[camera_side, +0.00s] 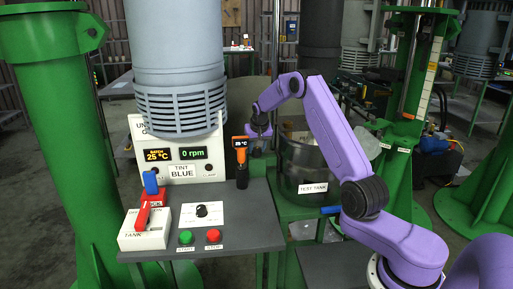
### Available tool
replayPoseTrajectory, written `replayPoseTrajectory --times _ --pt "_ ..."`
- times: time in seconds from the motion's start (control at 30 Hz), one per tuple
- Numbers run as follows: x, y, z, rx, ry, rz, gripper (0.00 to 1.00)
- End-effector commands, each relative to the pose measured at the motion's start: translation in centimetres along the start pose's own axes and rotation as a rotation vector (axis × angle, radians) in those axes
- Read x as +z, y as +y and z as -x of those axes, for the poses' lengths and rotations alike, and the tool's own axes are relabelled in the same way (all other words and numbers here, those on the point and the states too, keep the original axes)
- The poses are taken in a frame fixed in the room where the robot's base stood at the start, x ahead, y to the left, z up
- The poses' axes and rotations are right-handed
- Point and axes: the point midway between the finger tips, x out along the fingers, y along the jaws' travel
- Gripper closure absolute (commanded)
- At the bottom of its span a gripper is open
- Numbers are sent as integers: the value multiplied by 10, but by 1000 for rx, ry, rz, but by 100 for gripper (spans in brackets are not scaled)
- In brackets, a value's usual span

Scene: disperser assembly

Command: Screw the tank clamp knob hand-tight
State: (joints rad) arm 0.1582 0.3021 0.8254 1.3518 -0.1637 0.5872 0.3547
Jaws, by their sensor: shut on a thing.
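The metal test tank (303,169) stands upright on a green stand right of the grey table, with a "TEST TANK" label on its front. My gripper (258,146) points down at the tank's left side, behind the table's back right corner. It is shut at what seems to be the tank clamp knob. The knob is too small and dark there to make out, and so is how far it is screwed in. A blue bar (330,210) shows below the tank's front, partly behind my arm.
The grey table (232,222) holds a dial panel (195,215), green (186,237) and red (214,236) buttons, a white box (144,236) with red and blue handles, and an orange-black thermometer (241,160). A large grey slotted cylinder (178,70) hangs above the display unit.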

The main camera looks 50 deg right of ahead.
Motion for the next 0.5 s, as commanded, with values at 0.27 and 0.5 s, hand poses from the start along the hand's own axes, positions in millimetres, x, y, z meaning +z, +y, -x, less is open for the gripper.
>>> replayPoseTrajectory --times 0.27,0.5 --pt "0 0 0 0 -2 -3 34" --pt "0 0 0 -1 -1 -2 34"
